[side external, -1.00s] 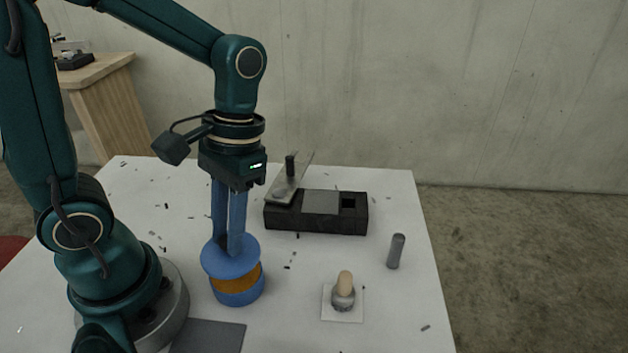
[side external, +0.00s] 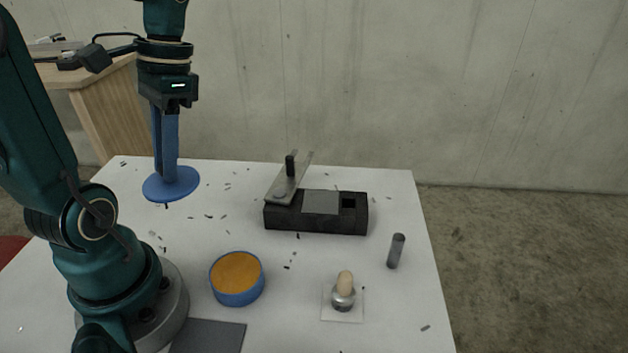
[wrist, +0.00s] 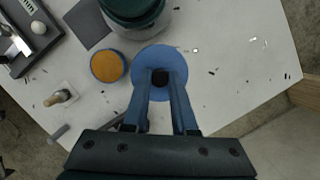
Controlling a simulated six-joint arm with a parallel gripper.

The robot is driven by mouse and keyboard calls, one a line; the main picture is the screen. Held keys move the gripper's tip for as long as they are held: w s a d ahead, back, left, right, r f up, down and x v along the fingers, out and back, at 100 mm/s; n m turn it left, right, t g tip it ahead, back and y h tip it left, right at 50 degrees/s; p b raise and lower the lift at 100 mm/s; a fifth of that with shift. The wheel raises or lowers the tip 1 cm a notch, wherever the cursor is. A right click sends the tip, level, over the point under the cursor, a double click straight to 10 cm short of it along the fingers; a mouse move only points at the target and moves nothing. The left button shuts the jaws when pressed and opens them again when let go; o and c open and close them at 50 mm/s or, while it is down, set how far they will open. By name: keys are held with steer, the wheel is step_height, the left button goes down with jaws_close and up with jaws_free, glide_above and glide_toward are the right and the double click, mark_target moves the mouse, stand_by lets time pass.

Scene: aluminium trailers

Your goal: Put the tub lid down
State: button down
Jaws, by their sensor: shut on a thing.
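The blue round tub lid (side external: 171,186) hangs level from my gripper (side external: 166,178) at the back left of the white table. My gripper is shut on the lid's dark knob, which shows between the fingertips in the wrist view (wrist: 160,78). I cannot tell whether the lid touches the table. The open blue tub (side external: 237,290), full of an orange-brown content, stands nearer the front, beside my base. It also shows left of the lid in the wrist view (wrist: 109,67).
A black block (side external: 316,214) with a tilted metal plate (side external: 288,184) stands at the back middle. A grey cylinder (side external: 396,251) and a wooden-knobbed piece (side external: 345,290) are on the right. A dark grey mat (side external: 208,337) lies in front. Small dark chips are scattered about.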

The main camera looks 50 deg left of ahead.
steer(key=shift+d+f+m, duration=0.2)
steer(key=shift+d+m, duration=0.2)
steer(key=shift+m, duration=0.5)
steer(key=s+d+f+m+y, duration=0.1)
steer(key=s+d+f+m, duration=0.1)
steer(key=d, duration=0.3)
steer(key=s+d+f+m+y, duration=0.1)
steer(key=s+d+f+m, duration=0.1)
steer(key=d+m, duration=0.3)
steer(key=s+d+f+m+t+y, duration=0.1)
steer(key=s+d+f+m, duration=0.2)
steer(key=d, duration=0.4)
steer(key=shift+d+f+m, duration=0.25)
steer(key=shift+f+m, duration=0.05)
steer(key=shift+f, duration=2.55)
steer(key=shift+f, duration=0.45)
steer(key=c, duration=0.7)
jaws_free()
